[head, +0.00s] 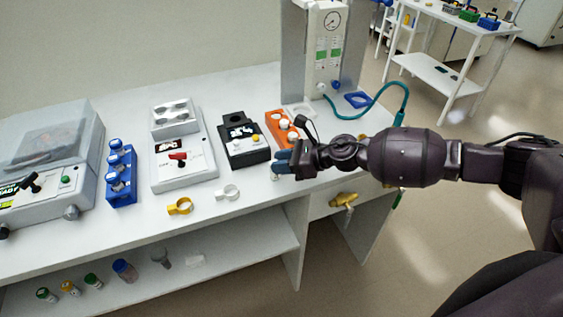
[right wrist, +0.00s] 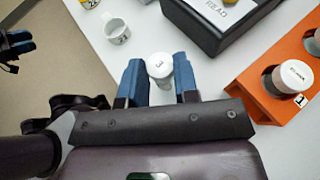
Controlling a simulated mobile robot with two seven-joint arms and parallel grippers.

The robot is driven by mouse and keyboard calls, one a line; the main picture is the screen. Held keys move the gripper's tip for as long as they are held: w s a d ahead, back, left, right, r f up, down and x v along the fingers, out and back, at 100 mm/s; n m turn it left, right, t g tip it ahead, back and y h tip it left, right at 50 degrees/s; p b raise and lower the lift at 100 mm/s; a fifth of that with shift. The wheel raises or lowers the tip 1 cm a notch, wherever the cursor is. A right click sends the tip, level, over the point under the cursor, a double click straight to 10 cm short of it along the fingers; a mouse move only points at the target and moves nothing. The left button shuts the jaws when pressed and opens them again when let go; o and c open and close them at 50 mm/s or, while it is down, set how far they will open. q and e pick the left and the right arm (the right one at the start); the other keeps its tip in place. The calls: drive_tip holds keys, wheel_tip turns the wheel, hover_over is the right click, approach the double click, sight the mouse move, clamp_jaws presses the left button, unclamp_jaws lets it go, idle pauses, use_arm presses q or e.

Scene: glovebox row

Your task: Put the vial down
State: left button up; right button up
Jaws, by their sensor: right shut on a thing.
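My right gripper (head: 281,163) is over the front of the white bench, in front of the orange rack. In the right wrist view, my right gripper (right wrist: 160,82) has its two blue fingers on either side of a vial with a white cap (right wrist: 160,66), and is shut on it. The cap has a dark mark on top. The vial's body is mostly hidden, so I cannot tell whether its base touches the bench. My left gripper (right wrist: 17,43) shows partly at the left edge of the right wrist view, dark with blue fingers; its opening is unclear.
An orange rack (head: 275,122) with capped vials and a black device (head: 245,158) stand behind the gripper. A white ring holder (head: 228,192) and a yellow one (head: 180,206) are to its left. Bare bench (head: 140,230) lies toward the left front. A teal hose (head: 350,117) curves behind my arm.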

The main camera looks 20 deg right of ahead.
drive_tip(key=shift+f, duration=0.15)
drive_tip(key=o, duration=1)
